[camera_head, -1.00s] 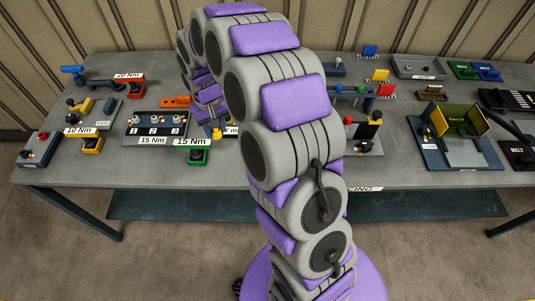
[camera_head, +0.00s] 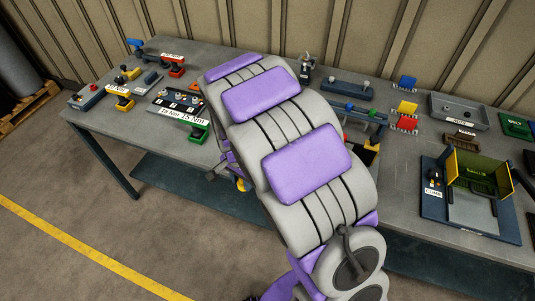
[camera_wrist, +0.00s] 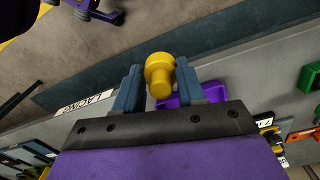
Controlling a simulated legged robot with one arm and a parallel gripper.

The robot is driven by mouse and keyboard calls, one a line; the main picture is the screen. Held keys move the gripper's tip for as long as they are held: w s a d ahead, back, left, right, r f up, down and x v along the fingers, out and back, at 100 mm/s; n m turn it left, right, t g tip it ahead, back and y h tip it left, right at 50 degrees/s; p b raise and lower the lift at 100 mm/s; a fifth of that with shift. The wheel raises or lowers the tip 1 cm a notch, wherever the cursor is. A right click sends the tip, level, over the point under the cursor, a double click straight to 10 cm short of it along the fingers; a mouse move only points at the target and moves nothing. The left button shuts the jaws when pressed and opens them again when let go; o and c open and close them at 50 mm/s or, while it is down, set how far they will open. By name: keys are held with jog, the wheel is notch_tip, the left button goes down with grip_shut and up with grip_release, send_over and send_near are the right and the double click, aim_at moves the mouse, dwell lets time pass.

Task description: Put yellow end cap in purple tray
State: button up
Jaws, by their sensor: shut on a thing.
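In the wrist view the yellow end cap (camera_wrist: 160,74) is between the two blue-grey fingers of my gripper (camera_wrist: 158,82), which is shut on it. The cap's rounded end sticks out past the fingertips. A purple piece, which looks like the purple tray (camera_wrist: 178,101), shows behind the cap and the right finger; most of it is hidden. In the head view my arm covers most of the area around my gripper. A small yellow spot, apparently the cap (camera_head: 241,184), shows low at the arm's left side, near the table's front edge.
The grey table (camera_head: 400,170) runs across the head view. Torque stations with a green block (camera_head: 199,131) stand on its left. The clamp fixture with yellow plates (camera_head: 480,172) and a grey tray (camera_head: 460,110) are on the right. Floor in front is open.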

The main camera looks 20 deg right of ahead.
jog(key=shift+s+a+f+m, duration=0.2)
jog(key=shift+s+f+m, duration=0.25)
jog(key=shift+f+m, duration=0.3)
jog(key=shift+s+f+m, duration=0.25)
jog(key=shift+m, duration=0.3)
jog(key=shift+w+d+f+b, duration=0.1)
jog(key=shift+w+d+b, duration=0.1)
jog(key=shift+d+b, duration=0.1)
jog(key=w+d, duration=0.1)
jog(key=w, duration=0.1)
jog(key=w+d+b, duration=0.1)
jog(key=w+d, duration=0.3)
jog(key=shift+w+d+f, duration=0.15)
jog(key=shift+f, duration=0.2)
jog(key=w, duration=0.2)
jog(key=w+b, duration=0.1)
jog(key=w, duration=0.2)
jog(key=shift+w+d+f, duration=0.25)
jog(key=shift+w, duration=0.15)
jog(key=shift+w+d+b, duration=0.4)
jog(key=shift+w+d, duration=0.5)
jog(key=shift+d+f, duration=0.2)
jog(key=shift+d, duration=0.1)
notch_tip(320, 180, down, 3)
jog(key=shift+a+f+b, duration=0.1)
jog(key=shift+b, duration=0.6)
jog(key=shift+a, duration=0.5)
